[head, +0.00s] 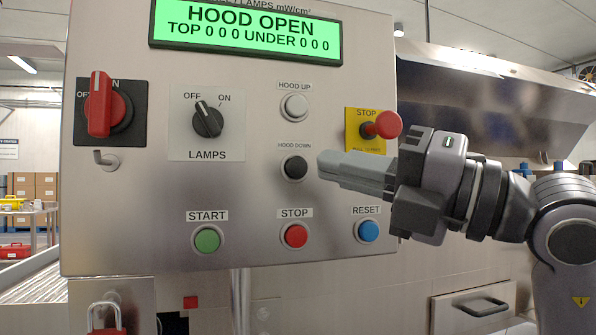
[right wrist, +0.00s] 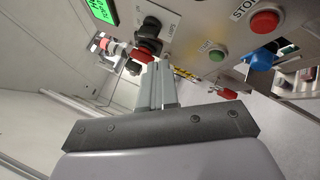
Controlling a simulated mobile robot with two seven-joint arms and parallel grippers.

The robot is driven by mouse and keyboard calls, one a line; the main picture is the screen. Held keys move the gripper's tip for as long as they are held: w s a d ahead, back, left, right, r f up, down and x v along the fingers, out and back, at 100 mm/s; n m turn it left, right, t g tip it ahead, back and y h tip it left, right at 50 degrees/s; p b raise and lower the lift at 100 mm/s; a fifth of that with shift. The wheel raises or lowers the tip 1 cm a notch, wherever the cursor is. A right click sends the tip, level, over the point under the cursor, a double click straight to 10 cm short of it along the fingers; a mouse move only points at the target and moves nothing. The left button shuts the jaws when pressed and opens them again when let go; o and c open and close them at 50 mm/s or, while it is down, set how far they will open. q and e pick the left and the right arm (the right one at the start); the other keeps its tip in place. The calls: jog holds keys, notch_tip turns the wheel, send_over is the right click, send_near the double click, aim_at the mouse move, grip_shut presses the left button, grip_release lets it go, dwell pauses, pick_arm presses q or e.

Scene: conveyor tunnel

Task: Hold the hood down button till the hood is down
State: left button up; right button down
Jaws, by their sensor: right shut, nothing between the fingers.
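The black HOOD DOWN button (head: 295,167) is on the steel control panel (head: 250,190), below the white HOOD UP button (head: 295,106). My right gripper (head: 324,165) is shut and empty. Its fingertips point left, just right of the HOOD DOWN button, with a small gap in the picture; how far they are from the panel face is unclear. Its closed fingers also show in the right wrist view (right wrist: 157,72), where I cannot make out the HOOD DOWN button. The green display (head: 248,30) reads HOOD OPEN. A large steel hood (head: 480,95) is raised behind my right arm. My left gripper is not in view.
A red STOP knob (head: 383,125) on a yellow plate sticks out just above my right gripper. Green START (head: 207,240), red STOP (head: 294,236) and blue RESET (head: 368,231) buttons sit below. The LAMPS switch (head: 207,120) and red rotary switch (head: 100,105) are left.

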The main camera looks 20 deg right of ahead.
aim_at(297, 168)
dwell(0.3)
jog(key=w+p, duration=0.2)
jog(key=w, duration=0.6)
jog(key=shift+w+a, duration=0.15)
jog(key=shift+w, duration=0.25)
dwell(1.8)
jog(key=shift+w, duration=0.45)
